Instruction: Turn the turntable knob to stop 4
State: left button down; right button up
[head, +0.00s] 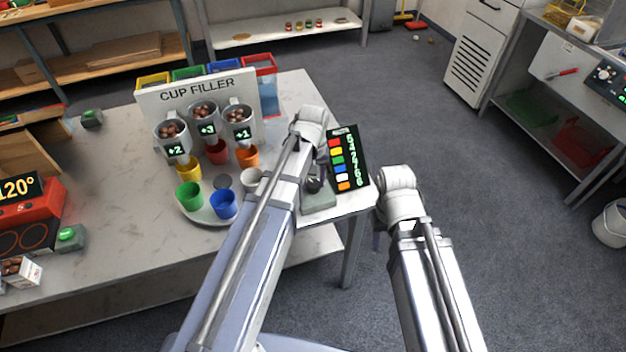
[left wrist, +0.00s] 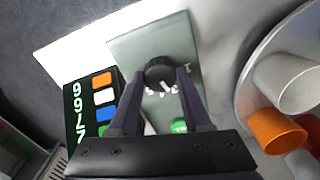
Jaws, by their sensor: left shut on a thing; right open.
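The turntable knob is a dark round knob (left wrist: 160,70) on a grey-green control box (left wrist: 125,48), which also shows in the head view (head: 320,203). My left gripper (left wrist: 160,82) is shut on the knob, one finger on each side. In the head view my left gripper (head: 314,182) is over the box and partly hidden by my arm. White markings and a green button (left wrist: 180,126) show on the box; I cannot read which stop the knob is at. The turntable (head: 205,217) carries several coloured cups. My right gripper (head: 379,232) is mostly hidden, off the table's right edge, and open.
The cup filler (head: 208,88) stands behind the turntable with three chestnut-filled hoppers marked +2, +3 and +1. A dark board (head: 349,160) with coloured squares and numbers is right of the box. A red device reading 120° (head: 32,215) is at the left.

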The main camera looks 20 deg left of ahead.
aim_at(313, 183)
pick_arm(q)
jog(key=m, duration=0.5)
jog(key=shift+m, duration=0.4)
dwell(0.4)
jog(key=shift+c, duration=1.7)
grip_release()
notch_tip(313, 183, up, 8)
jog(key=p, duration=0.8)
jog(key=shift+f, duration=0.1)
